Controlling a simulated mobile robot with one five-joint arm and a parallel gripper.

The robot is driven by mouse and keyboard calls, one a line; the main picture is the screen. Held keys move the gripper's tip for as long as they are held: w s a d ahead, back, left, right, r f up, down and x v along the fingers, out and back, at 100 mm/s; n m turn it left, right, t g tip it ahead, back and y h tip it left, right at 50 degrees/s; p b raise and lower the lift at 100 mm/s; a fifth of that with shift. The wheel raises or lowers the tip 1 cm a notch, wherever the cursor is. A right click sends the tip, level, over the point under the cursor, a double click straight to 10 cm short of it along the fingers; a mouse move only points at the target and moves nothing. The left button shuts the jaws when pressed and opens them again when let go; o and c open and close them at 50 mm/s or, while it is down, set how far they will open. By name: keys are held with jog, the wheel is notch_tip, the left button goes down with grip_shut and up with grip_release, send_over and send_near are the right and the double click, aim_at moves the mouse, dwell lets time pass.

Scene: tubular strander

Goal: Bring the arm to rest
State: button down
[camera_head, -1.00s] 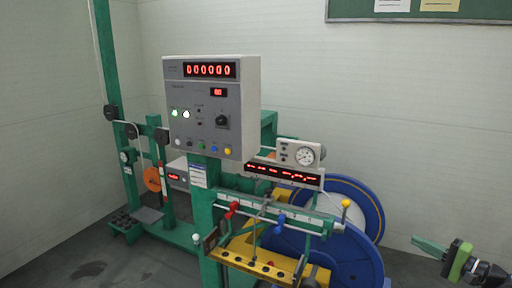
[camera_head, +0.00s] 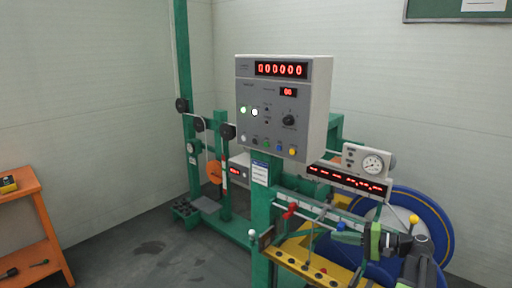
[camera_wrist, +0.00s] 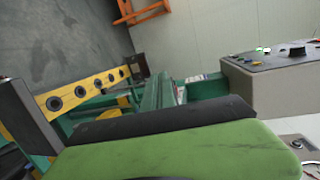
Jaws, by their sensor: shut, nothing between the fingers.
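My gripper (camera_head: 345,240) shows at the lower right of the head view, its green and black body in front of the machine's blue reel and near the gauge rail. Its jaws are shut and nothing shows between them. My arm (camera_head: 422,262) comes in behind it from the bottom right. In the wrist view a large green and black part of my gripper (camera_wrist: 175,150) fills the lower foreground, and its fingertips cannot be made out. The yellow bar with dark holes (camera_wrist: 90,88) lies beyond it at the left.
The grey control box (camera_head: 283,107) with red digits stands on the green machine frame (camera_head: 262,205). A dial gauge (camera_head: 372,163) and the blue reel (camera_head: 432,210) are close to my gripper. An orange shelf (camera_head: 22,188) stands at far left. Floor between shelf and machine is clear.

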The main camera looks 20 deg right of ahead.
jog(key=w+a+f+n+g, duration=0.2)
jog(key=a+f+g, duration=0.1)
jog(key=a, duration=0.7)
jog(key=w+a+f+n+g, duration=0.1)
jog(key=a+f+n+g, duration=0.15)
jog(key=a, duration=0.65)
jog(key=w+a+f+n+g, duration=0.1)
jog(key=w+a+f+g, duration=0.15)
jog(key=a, duration=0.75)
jog(key=s+a+f+n+g+h, duration=0.45)
jog(key=s+a+f+h, duration=0.2)
jog(key=a+f, duration=0.45)
jog(key=d+r+h+p, duration=0.1)
jog(key=d+h+p, duration=0.1)
jog(key=d+h, duration=0.45)
notch_tip(320, 180, up, 12)
jog(key=d+y+p, duration=0.1)
jog(key=y+p, duration=0.1)
jog(key=p, duration=0.9)
jog(key=shift+d+t, duration=0.15)
jog(key=shift+t, duration=0.3)
jog(key=shift+f, duration=0.1)
